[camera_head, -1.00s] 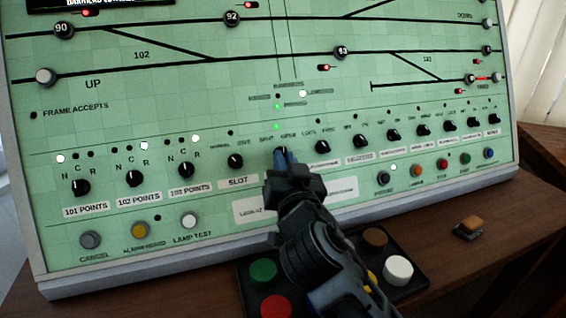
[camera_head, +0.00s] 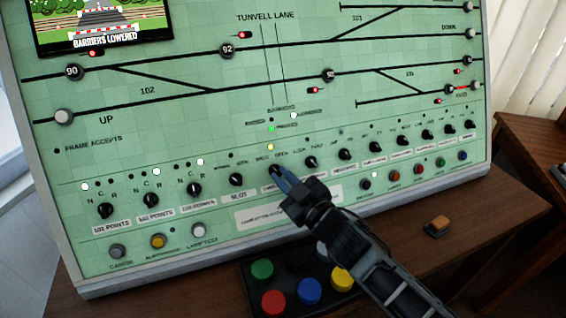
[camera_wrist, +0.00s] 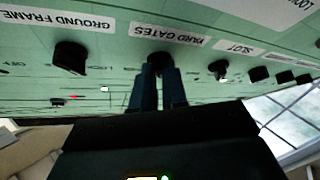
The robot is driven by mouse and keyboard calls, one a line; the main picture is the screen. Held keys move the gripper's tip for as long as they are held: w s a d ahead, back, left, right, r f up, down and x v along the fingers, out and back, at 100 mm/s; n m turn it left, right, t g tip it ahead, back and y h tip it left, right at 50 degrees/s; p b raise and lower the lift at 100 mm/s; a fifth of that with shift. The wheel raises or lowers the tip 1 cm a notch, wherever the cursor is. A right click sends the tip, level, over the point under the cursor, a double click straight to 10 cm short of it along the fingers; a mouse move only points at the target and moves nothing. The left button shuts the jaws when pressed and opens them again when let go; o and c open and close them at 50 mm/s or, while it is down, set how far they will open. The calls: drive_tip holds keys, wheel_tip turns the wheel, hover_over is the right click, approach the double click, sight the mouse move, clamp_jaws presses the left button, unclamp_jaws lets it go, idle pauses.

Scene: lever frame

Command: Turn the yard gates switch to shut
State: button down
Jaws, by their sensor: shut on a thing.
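The yard gates switch (camera_wrist: 160,62) is a small black rotary knob above its "YARD GATES" label, upside down in the wrist view. In the head view the switch (camera_head: 274,169) sits in the long knob row, right of the slot knob, with position words above it that look like shut and open. My gripper (camera_head: 279,174) is shut on this knob; its blue-grey fingers (camera_wrist: 159,80) lie on both sides of it. The fingers cover much of the knob, so its pointer's direction cannot be told. An amber light (camera_head: 270,147) is lit just above the switch.
The slot knob (camera_head: 236,180) and the ground frame knob (camera_wrist: 69,57) stand close on either side. A black tray (camera_head: 240,271) with several coloured round pieces lies on the desk under my arm. An orange-topped block (camera_head: 438,226) sits at the right.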

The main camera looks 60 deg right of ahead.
drive_tip(key=shift+r+n+y+p, duration=0.25)
drive_tip(key=shift+n+y+p, duration=0.35)
drive_tip(key=shift+p, duration=0.5)
drive_tip(key=shift+d+f+n+p, duration=0.1)
drive_tip(key=shift+f+n+p, duration=0.1)
drive_tip(key=shift+n+p, duration=0.2)
drive_tip(key=c, duration=1.2)
unclamp_jaws()
drive_tip(key=shift+o, duration=0.2)
drive_tip(key=b+v, duration=0.2)
drive_tip(key=v, duration=0.5)
drive_tip(key=shift+s, duration=0.4)
drive_tip(key=shift+a+f, duration=0.1)
drive_tip(key=shift+a, duration=0.1)
